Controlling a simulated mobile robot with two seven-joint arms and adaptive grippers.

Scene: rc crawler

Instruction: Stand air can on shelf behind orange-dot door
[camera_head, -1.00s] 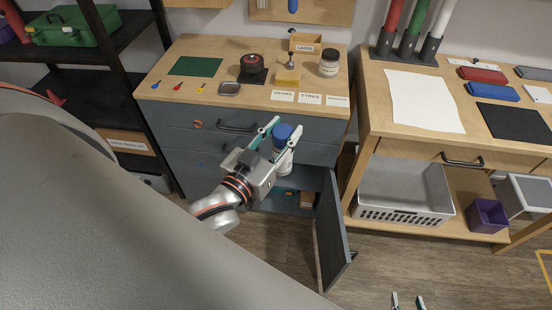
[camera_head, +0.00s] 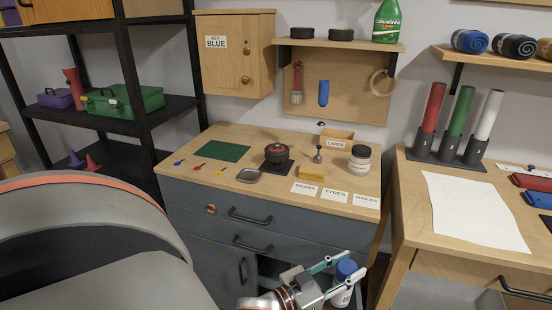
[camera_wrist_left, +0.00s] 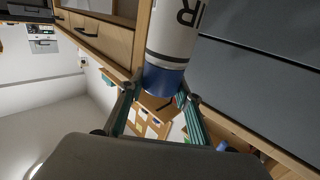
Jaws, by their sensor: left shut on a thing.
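The air can (camera_head: 341,295) is white with a blue cap. My left gripper (camera_head: 352,264) is shut on it near the cap, in front of the grey cabinet (camera_head: 195,225). In the left wrist view the can (camera_wrist_left: 172,38) sits between the fingertips, with part of its dark lettering showing. An orange dot (camera_head: 211,209) is on the upper drawer front. A closed lower door (camera_head: 228,272) has an upright handle. A dark opening (camera_head: 268,268) shows to its right, and its shelf is mostly hidden. My right gripper is out of view.
The cabinet's wooden top holds a black round part (camera_head: 277,153), a white jar (camera_head: 360,158), a yellow block (camera_head: 312,174) and label cards. A workbench (camera_head: 425,240) stands to the right.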

